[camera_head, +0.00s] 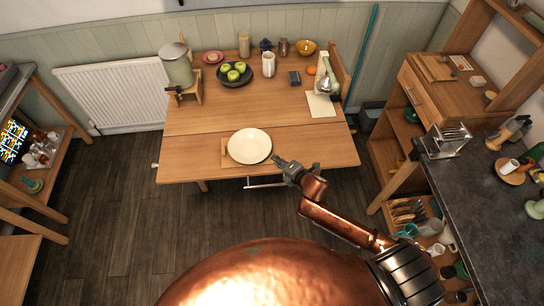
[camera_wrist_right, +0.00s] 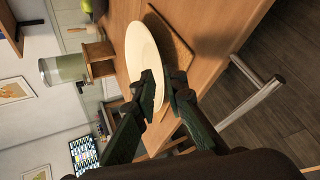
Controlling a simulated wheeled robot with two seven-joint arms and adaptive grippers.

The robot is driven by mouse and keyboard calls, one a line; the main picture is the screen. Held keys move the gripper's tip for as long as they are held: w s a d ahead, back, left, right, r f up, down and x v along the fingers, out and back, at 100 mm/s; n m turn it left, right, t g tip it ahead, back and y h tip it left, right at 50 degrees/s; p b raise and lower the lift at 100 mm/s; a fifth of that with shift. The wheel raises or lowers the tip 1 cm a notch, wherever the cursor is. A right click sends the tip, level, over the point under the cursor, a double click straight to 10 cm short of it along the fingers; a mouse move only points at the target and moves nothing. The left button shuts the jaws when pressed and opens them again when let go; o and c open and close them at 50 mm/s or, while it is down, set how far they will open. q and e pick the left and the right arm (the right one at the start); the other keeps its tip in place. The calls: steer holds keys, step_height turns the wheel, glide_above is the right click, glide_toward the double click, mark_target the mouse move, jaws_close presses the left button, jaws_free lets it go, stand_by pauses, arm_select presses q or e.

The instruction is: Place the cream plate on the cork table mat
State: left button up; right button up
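The cream plate (camera_head: 249,146) is round and lies over the cork table mat (camera_head: 225,158) near the front edge of the wooden table. The mat shows only at the plate's left and front; whether the plate touches it or is just above it I cannot tell. My right gripper (camera_head: 275,159) is at the plate's right front rim. In the right wrist view, its fingers (camera_wrist_right: 161,84) are close together with the rim of the plate (camera_wrist_right: 140,45) between them, and the mat (camera_wrist_right: 172,35) shows beside the plate. My left gripper is not in view.
The table surface left and right of the plate is free.

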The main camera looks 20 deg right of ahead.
steer(key=v, duration=0.3)
steer(key=shift+s+d+r, duration=0.1)
steer(key=shift+s+r, duration=0.05)
steer(key=shift+s, duration=0.1)
steer(key=s+d+f+m+g+h, duration=0.1)
steer(key=s+d+f+m+g, duration=0.15)
steer(key=s+m, duration=0.65)
steer(key=s+d+f+m+g+h, duration=0.1)
steer(key=s+d+m+g, duration=0.2)
steer(key=s+m, duration=0.55)
steer(key=s+d+f+m+g+h, duration=0.1)
steer(key=s+d+m+g, duration=0.3)
steer(key=s, duration=0.9)
step_height(320, 180, down, 27)
steer(key=s+a, duration=0.2)
steer(key=a, duration=0.1)
steer(key=s+f+g, duration=0.1)
steer(key=s+f, duration=1.8)
steer(key=f, duration=0.1)
steer(key=shift+f, duration=0.2)
